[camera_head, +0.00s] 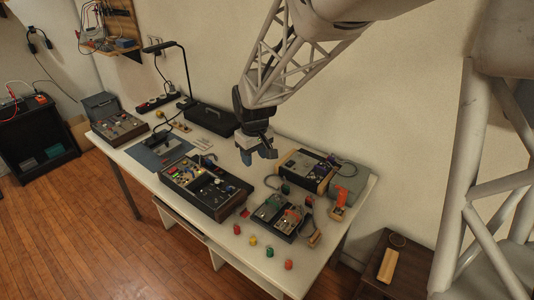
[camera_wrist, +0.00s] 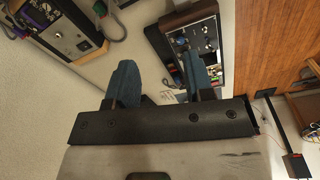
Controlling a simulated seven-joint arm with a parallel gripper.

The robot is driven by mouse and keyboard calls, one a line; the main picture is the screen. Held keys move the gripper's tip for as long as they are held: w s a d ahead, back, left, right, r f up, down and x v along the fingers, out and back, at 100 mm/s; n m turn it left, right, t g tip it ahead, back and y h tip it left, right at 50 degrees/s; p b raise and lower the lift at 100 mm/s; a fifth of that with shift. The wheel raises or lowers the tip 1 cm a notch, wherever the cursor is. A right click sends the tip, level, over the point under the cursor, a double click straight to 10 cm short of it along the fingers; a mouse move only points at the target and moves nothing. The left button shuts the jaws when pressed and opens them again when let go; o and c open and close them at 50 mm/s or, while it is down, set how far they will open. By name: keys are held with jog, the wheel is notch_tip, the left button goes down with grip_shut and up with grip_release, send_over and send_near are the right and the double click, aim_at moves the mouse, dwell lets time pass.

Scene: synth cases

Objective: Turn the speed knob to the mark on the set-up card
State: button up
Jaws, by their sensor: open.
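My gripper (camera_head: 258,156) hangs above the bench, open and empty, between a dark wood-framed panel (camera_head: 224,210) and a brown-sided device (camera_head: 324,187). In the wrist view, its two blue-grey fingers (camera_wrist: 160,78) stand apart with nothing between them. The wood-framed panel (camera_wrist: 177,21) lies beyond the right finger there, with several small knobs and coloured parts on it. The device (camera_wrist: 93,52) at upper left has a grey face with a dark round knob. I cannot tell which knob is the speed knob. Small pale papers (camera_head: 203,143) lie behind the panel; no mark is readable on them.
Several coloured caps, including a yellow one (camera_head: 253,240), stand near the bench's front edge. A tray of parts (camera_head: 283,235) and a grey box (camera_head: 350,182) sit at right. A black case (camera_head: 212,119) and lamp (camera_head: 187,80) stand at the back.

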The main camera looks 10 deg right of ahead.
jog(key=s+d+r+m, duration=0.1)
jog(key=s+d+r, duration=0.2)
jog(key=s, duration=0.1)
jog(key=shift+s+r, duration=0.3)
jog(key=shift+r, duration=0.05)
dwell(0.4)
jog(key=n, duration=0.3)
send_over(229, 188)
jog(key=shift+g+h, duration=0.3)
notch_tip(229, 188, down, 17)
jog(key=shift+a+f, duration=0.1)
jog(key=shift+f, duration=3.85)
